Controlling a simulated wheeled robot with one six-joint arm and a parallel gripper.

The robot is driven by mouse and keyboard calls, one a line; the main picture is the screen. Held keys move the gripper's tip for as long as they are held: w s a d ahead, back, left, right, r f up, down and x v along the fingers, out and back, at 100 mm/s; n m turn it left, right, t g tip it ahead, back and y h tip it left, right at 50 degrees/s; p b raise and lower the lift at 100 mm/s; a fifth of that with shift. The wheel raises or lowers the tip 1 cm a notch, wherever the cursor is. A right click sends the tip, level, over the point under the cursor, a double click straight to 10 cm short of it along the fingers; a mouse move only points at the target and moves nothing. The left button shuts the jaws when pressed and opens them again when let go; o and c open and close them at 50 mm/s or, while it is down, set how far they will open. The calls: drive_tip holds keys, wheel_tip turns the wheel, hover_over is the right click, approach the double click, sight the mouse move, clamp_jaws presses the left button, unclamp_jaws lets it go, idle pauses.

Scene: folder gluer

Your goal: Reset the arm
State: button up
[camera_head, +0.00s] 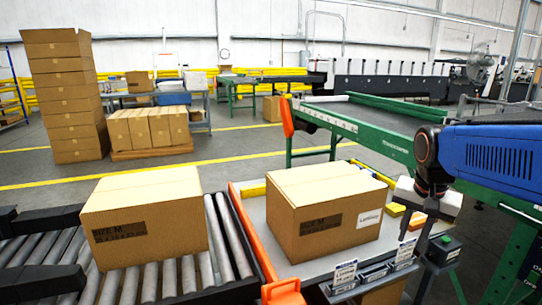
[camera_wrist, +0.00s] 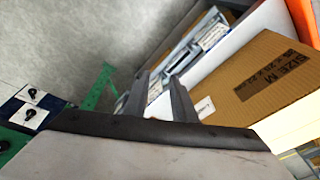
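My gripper (camera_head: 424,236) hangs from my blue and dark arm at the right of the head view, just right of a closed carton (camera_head: 322,222). In the wrist view its two dark fingers (camera_wrist: 160,98) stand apart with nothing between them, so it is open and empty. The carton rests on a light worktable (camera_head: 258,215) and carries a white label on its front. It also shows close to the fingers in the wrist view (camera_wrist: 245,90), with "SIZE M" print.
Another size M carton (camera_head: 150,240) sits on the roller conveyor (camera_head: 228,240) at left. Labelled small bins (camera_head: 375,272) line the table's front edge below my gripper. A green machine rail (camera_head: 350,128) runs behind. Stacked cartons (camera_head: 70,100) stand far left. Open floor lies between.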

drive_tip(key=s+a+f+n+t, duration=0.1)
drive_tip(key=s+a+f+n, duration=0.2)
drive_tip(key=s, duration=0.5)
drive_tip(key=s+a+f+n+t+y, duration=0.1)
drive_tip(key=s+a+f+n, duration=0.2)
drive_tip(key=s, duration=0.5)
drive_tip(key=shift+f+n, duration=0.6)
drive_tip(key=shift+n, duration=0.3)
